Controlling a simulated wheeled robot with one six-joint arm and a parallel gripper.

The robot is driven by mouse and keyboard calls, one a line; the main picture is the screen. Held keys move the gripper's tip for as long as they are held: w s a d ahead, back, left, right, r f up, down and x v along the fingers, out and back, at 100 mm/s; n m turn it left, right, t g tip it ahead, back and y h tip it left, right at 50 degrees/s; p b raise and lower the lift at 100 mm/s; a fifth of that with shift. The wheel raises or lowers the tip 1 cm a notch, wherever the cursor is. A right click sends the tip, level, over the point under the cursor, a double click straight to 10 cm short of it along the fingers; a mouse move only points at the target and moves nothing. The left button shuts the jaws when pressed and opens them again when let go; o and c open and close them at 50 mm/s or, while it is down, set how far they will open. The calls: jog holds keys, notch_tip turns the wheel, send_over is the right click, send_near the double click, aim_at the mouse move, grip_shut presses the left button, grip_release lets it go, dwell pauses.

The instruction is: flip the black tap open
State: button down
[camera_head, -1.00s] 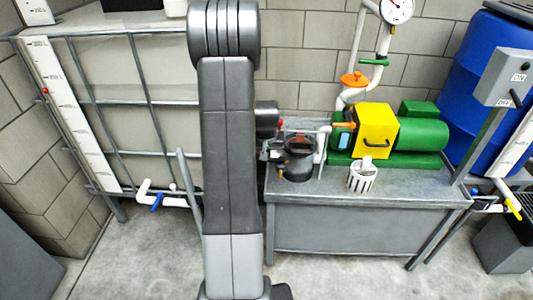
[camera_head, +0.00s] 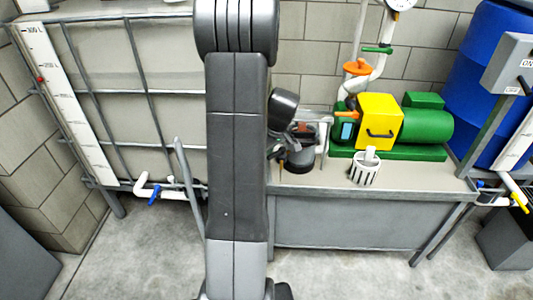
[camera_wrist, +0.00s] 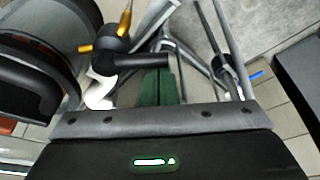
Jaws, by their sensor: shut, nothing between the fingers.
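The black tap (camera_wrist: 112,44) shows in the upper left of the wrist view, with a brass-coloured stem and end. Its black handle (camera_wrist: 145,62) lies sideways, pointing right. The tap sits beside a large black filter housing (camera_wrist: 30,75); that housing (camera_head: 300,156) stands on the bench's left end in the head view. My gripper (camera_wrist: 156,78) is shut and empty, its dark green fingers directly below the handle in the picture. I cannot tell whether they touch it. In the head view my fingers are small and unclear beside the housing's left side.
A grey bench (camera_head: 370,184) carries a yellow and green pump (camera_head: 380,120) and a white slotted basket (camera_head: 365,171). White piping rises behind. A caged tank (camera_head: 110,100) with a blue-handled tap (camera_head: 153,198) stands left. A blue barrel (camera_head: 475,90) stands right. The floor in front is clear.

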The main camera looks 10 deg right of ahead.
jog(key=s+n+b, duration=0.1)
jog(key=n, duration=0.1)
jog(key=s+d+n+g+y+b, duration=0.1)
jog(key=n, duration=0.1)
jog(key=shift+n, duration=0.3)
jog(key=shift+s+d+n+g+y, duration=0.1)
jog(key=shift+s+d+n+g, duration=0.15)
jog(key=shift+n, duration=0.5)
jog(key=shift+s+d+n+g+y, duration=0.1)
jog(key=shift+s+d+n+g, duration=0.15)
jog(key=shift+n, duration=0.55)
jog(key=shift+s+d+n+g+y, duration=0.15)
jog(key=shift+d+n+g, duration=0.1)
jog(key=shift+n, duration=0.5)
jog(key=shift+r, duration=0.15)
